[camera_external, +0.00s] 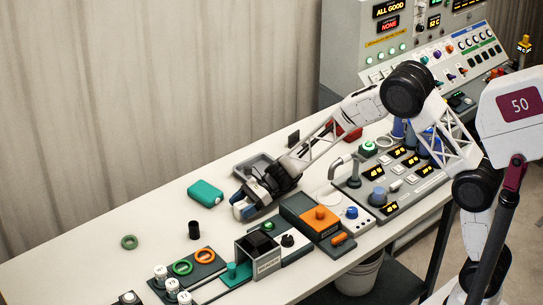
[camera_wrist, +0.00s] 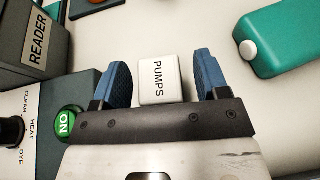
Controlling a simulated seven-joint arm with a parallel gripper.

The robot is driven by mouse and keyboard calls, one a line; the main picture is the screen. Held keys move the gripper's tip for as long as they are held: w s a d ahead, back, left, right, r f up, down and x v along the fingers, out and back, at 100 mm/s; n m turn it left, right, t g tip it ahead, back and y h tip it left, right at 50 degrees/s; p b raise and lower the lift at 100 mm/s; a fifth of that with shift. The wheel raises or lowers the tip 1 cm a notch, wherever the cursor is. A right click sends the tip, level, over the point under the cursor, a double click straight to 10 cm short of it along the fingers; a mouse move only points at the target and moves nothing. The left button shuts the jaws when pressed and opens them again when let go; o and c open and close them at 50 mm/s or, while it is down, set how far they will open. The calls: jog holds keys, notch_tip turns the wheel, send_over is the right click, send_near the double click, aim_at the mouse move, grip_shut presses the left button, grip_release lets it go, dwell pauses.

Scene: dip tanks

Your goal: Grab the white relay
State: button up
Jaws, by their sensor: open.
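My gripper (camera_wrist: 162,72) is open, with a gap on each side of the block, wider on the right. The near end of the block is close to the dark palm bar. In the external view my gripper (camera_external: 242,211) is low over the table, and I cannot make out the relay clearly there.
A teal block (camera_wrist: 285,38) with a white knob lies to the right; it also shows in the external view (camera_external: 205,194). The READER box (camera_wrist: 38,38) and a panel with a green ON button (camera_wrist: 68,122) stand to the left. A grey tray (camera_external: 247,168) lies behind my gripper.

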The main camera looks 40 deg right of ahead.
aim_at(241, 205)
jog(key=c, duration=1)
jog(key=shift+r, duration=0.1)
jog(key=shift+c, duration=0.2)
jog(key=shift+r, duration=4.9)
